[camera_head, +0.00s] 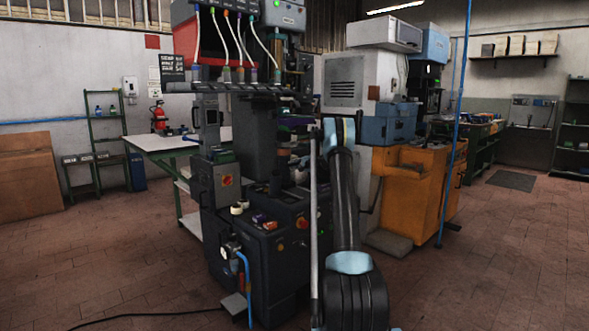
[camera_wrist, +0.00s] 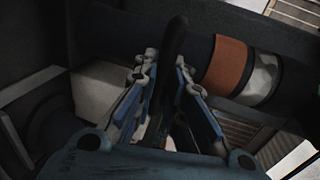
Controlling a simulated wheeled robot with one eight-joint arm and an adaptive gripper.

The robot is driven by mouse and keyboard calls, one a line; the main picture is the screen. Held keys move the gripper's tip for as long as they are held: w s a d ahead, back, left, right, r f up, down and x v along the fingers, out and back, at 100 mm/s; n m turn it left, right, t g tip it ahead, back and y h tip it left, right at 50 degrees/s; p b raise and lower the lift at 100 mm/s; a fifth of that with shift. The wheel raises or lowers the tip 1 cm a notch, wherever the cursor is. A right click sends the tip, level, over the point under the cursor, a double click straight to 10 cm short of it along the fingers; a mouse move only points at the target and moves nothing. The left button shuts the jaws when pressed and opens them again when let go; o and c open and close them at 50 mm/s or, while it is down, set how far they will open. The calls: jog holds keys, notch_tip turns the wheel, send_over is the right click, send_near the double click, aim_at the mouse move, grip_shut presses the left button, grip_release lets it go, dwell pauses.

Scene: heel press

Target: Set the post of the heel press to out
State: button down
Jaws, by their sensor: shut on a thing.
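The heel press (camera_head: 270,220) is the dark machine in the middle of the head view, with a thick dark upright column (camera_head: 262,135) at its centre. In the wrist view my gripper (camera_wrist: 165,75) has its blue fingers on both sides of a slim dark bar (camera_wrist: 176,42) and is shut on it. The bar runs from the top of the view down between the fingers; its lower end is hidden by them. I cannot tell from the views how the bar joins the post. In the head view my gripper is hidden behind my own arm.
A dark cylinder with an orange band (camera_wrist: 226,66) and a pale band (camera_wrist: 262,80) lies close right of the fingers. An orange-based machine (camera_head: 415,195) stands right of the press. A pale-topped table (camera_head: 165,142) stands behind left. The floor (camera_head: 510,260) at right is clear.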

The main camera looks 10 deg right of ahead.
jog(key=f+v, duration=0.1)
jog(key=v, duration=0.7)
jog(key=f+v, duration=0.2)
jog(key=v, duration=0.7)
jog(key=shift+s+d+f, duration=0.2)
jog(key=shift+s+f, duration=0.2)
jog(key=shift+s, duration=0.05)
jog(key=c, duration=1.6)
grip_release()
jog(key=shift+d, duration=0.1)
jog(key=shift+c, duration=0.2)
jog(key=shift+r, duration=0.1)
jog(key=v, duration=1.1)
jog(key=shift+s+d, duration=0.15)
jog(key=shift+s, duration=0.15)
